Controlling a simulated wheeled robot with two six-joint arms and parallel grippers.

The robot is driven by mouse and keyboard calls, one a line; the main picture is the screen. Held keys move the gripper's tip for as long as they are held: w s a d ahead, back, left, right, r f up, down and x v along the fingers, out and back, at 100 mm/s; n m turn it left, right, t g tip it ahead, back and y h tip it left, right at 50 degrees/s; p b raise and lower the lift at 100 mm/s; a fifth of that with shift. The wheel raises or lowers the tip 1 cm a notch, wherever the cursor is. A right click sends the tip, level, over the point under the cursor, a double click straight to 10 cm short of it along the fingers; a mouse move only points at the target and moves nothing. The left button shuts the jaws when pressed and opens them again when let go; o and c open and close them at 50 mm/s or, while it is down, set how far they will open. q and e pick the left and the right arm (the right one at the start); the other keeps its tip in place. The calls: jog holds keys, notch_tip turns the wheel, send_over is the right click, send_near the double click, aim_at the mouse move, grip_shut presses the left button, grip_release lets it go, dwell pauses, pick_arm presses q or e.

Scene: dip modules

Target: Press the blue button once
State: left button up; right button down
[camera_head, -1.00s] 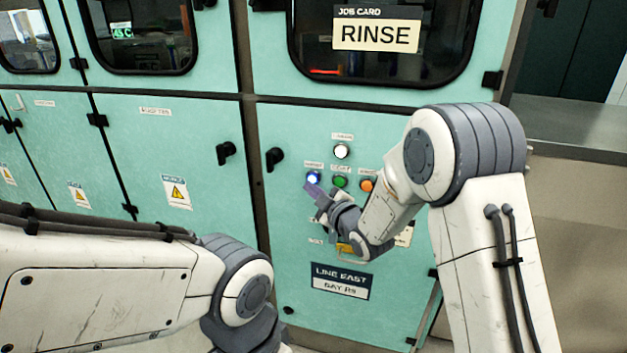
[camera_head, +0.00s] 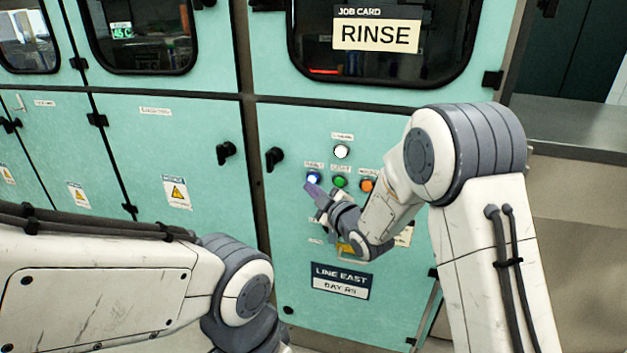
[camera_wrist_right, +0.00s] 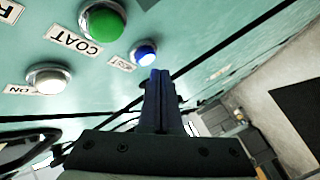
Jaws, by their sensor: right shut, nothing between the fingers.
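The blue button (camera_head: 313,178) sits at the left of a row of buttons on a teal cabinet panel and looks lit. It also shows in the right wrist view (camera_wrist_right: 144,54). My right gripper (camera_head: 311,189) is shut and empty, its fingertips just below the blue button in the head view. In the wrist view the closed fingers (camera_wrist_right: 160,74) point up at the button's lower edge. I cannot tell whether the tips touch it. My left arm reaches in from the lower left; its gripper is out of view.
A green button (camera_head: 340,182) and an orange button (camera_head: 367,186) sit right of the blue one, with a white button (camera_head: 341,151) above. A black door handle (camera_head: 274,158) juts out to the left. A "RINSE" job card (camera_head: 376,36) is on the window above.

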jog(key=shift+w, duration=0.2)
dwell(0.7)
jog(key=shift+w+d, duration=0.15)
jog(key=shift+w, duration=0.15)
jog(key=shift+w+d+b, duration=0.15)
jog(key=shift+w+b, duration=0.15)
jog(key=shift+w, duration=0.05)
dwell(0.7)
jog(key=shift+s, duration=0.1)
jog(key=shift+s+a+b, duration=0.3)
jog(key=shift+s+b, duration=0.1)
jog(key=shift+s, duration=0.3)
jog(key=shift+s+a+b, duration=0.25)
jog(key=shift+s+b, duration=0.05)
jog(key=shift+s, duration=0.5)
jog(key=shift+s+a+b, duration=0.25)
jog(key=shift+s, duration=0.5)
jog(key=shift+s+a+b, duration=0.25)
jog(key=shift+s+b, duration=0.05)
jog(key=shift+s, duration=0.5)
